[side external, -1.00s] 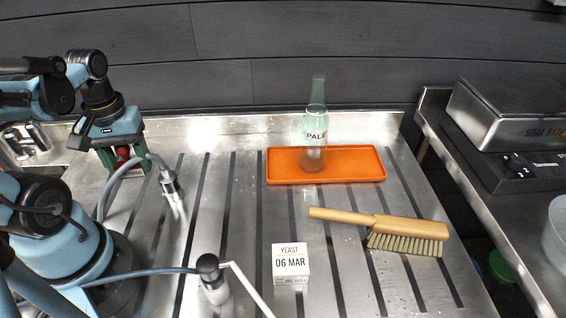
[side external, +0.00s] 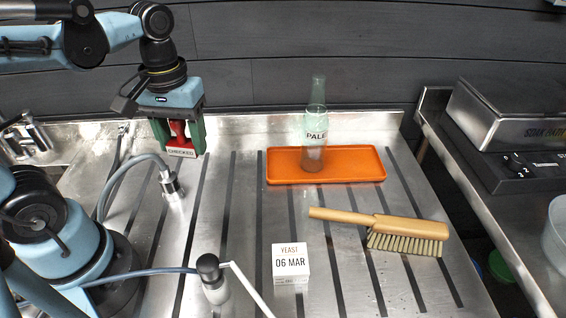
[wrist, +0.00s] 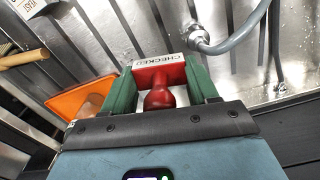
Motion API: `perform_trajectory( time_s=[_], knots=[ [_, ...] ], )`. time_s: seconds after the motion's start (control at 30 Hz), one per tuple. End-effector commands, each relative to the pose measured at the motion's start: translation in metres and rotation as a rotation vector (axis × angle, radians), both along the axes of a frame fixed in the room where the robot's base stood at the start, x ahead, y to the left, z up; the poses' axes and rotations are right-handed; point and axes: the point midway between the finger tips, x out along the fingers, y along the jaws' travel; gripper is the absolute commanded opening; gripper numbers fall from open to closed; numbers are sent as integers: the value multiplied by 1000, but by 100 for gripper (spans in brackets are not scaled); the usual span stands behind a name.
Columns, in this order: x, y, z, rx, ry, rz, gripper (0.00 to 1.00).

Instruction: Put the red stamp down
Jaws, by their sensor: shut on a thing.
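The red stamp (side external: 178,138) has a red handle and a pale label reading "CHECKED" on its block. My gripper (side external: 178,135) is shut on it, with a green finger on each side, at the back left of the steel drainboard (side external: 233,215). The stamp also shows between the fingers in the wrist view (wrist: 160,85). It looks upright and seems to be above the surface; the exact gap cannot be told.
An orange tray (side external: 283,178) holds a clear bottle (side external: 314,140) labelled "PALE". A wooden brush (side external: 400,226) and a white "YEAST 06 MAR" box (side external: 290,263) lie nearer. A grey hose with a metal nozzle (side external: 170,183) stands just in front of my gripper.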

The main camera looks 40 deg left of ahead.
Motion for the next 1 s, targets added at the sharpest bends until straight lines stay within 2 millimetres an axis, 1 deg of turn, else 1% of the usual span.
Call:
perform_trajectory(
  time_s=[0.03, 0.17, 0.2, 0.27, 0.3, 0.37, 0.4, 0.47, 0.5, 0.57, 0.6, 0.67, 0.7, 0.77, 0.8, 0.9, 1.0],
  knots=[
    [13, -15, 5, 0, 0, -75, 29],
    [39, -55, 13, 0, 0, -247, 29],
    [45, -69, 15, 0, 0, -300, 29],
    [54, -91, 17, 0, 0, -379, 29],
    [59, -107, 18, 0, 0, -433, 29],
    [66, -131, 19, 0, 0, -512, 29],
    [69, -148, 19, 0, 0, -564, 29],
    [72, -175, 18, 0, 0, -644, 29],
    [72, -193, 17, 0, 0, -697, 29],
    [71, -221, 15, -1, -1, -776, 29],
    [70, -240, 13, -1, -1, -829, 29],
    [64, -268, 9, -1, -1, -907, 29],
    [59, -287, 6, -1, -1, -961, 29],
    [50, -315, 1, -1, -1, -1037, 29],
    [44, -332, -2, -1, -1, -1084, 29],
    [25, -369, -10, 0, -1, -1190, 29],
    [8, -396, -17, 0, -1, -1269, 29]
  ],
)
